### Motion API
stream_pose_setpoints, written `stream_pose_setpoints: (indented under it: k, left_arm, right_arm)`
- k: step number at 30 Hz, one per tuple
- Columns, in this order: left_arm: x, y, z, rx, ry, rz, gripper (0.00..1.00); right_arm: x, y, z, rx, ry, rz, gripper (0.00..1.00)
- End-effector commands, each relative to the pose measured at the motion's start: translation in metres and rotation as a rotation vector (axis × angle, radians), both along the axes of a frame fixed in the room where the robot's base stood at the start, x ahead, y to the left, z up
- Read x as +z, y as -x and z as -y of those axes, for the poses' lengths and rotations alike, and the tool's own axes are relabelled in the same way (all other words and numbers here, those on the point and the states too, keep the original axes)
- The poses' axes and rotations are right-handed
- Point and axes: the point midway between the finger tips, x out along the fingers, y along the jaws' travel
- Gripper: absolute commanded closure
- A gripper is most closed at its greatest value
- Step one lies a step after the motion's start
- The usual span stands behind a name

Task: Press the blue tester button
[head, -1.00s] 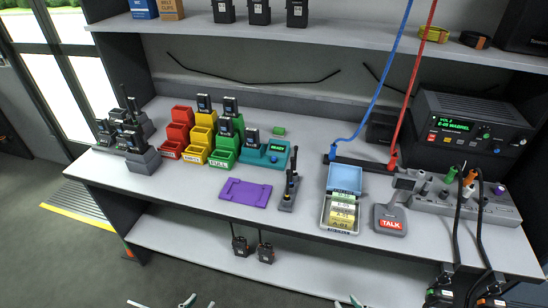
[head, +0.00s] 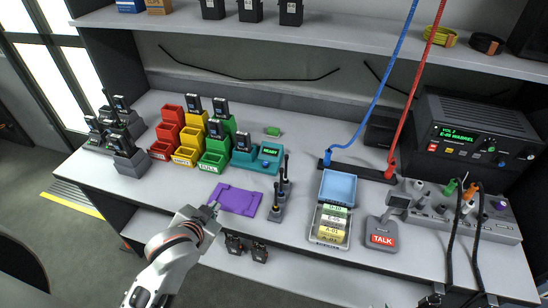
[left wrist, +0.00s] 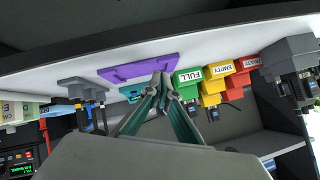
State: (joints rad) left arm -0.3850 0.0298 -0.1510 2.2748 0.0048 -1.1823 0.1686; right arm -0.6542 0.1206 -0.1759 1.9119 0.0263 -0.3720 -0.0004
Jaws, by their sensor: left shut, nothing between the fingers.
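The teal tester (head: 257,167) stands on the bench just right of the green bins, its small screen (head: 271,152) lit with "READY". Its blue button (head: 266,164) is a small dot below the screen. A black radio (head: 243,142) sits upright in the tester's left part. In the left wrist view part of the tester (left wrist: 131,91) shows beyond the purple mat; its button cannot be made out there. My left gripper (head: 214,206) is shut and empty at the purple mat's left front corner, apart from the tester. It also shows in the left wrist view (left wrist: 161,78). My right gripper is out of view.
The purple mat (head: 238,200) lies between my left gripper and the tester. Red, yellow and green bins (head: 212,160) with radios stand left of the tester. Radios (head: 234,244) hang below the bench's front edge.

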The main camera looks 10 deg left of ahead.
Motion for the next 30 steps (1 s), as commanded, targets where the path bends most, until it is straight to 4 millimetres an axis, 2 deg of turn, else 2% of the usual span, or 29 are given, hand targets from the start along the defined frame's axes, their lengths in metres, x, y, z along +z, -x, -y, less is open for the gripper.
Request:
stream_pose_setpoints:
  k: [1,9,13,18,30]
  left_arm:
    - [0.006,-0.014,0.008,0.008,0.041,0.034,1.00]
    - [0.046,-0.082,0.053,0.041,0.295,0.219,1.00]
    - [0.065,-0.105,0.069,0.048,0.393,0.284,1.00]
    - [0.074,-0.114,0.077,0.052,0.440,0.313,1.00]
    - [0.071,-0.120,0.076,0.052,0.438,0.312,1.00]
  right_arm:
    - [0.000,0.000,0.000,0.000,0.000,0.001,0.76]
    - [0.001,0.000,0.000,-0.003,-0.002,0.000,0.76]
    - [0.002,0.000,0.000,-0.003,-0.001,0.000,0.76]
    - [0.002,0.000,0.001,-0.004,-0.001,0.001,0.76]
    - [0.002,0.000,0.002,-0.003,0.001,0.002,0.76]
